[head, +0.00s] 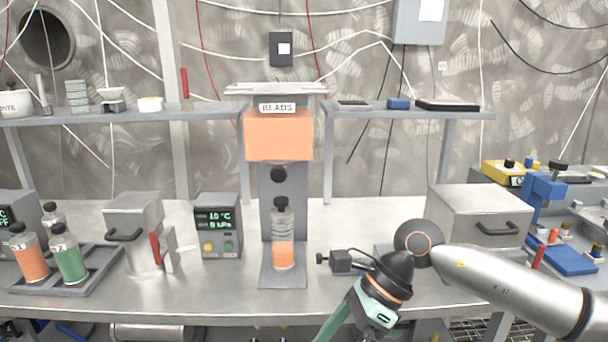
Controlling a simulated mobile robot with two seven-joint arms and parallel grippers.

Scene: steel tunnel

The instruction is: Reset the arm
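My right arm comes in from the right edge, bends over the front of the bench, and points down and left. Its teal and black gripper (345,323) runs off the bottom edge of the head view. The fingertips are out of sight, so I cannot tell whether it is open or shut, or whether it holds anything. My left arm and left gripper are not in view.
A bottle with orange contents (283,250) stands under the BEADS dispenser (279,135). A small dark device (341,262) and a grey box (480,215) are near my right arm. A rack (88,277) holds bottles at left. The bench front (200,290) is clear.

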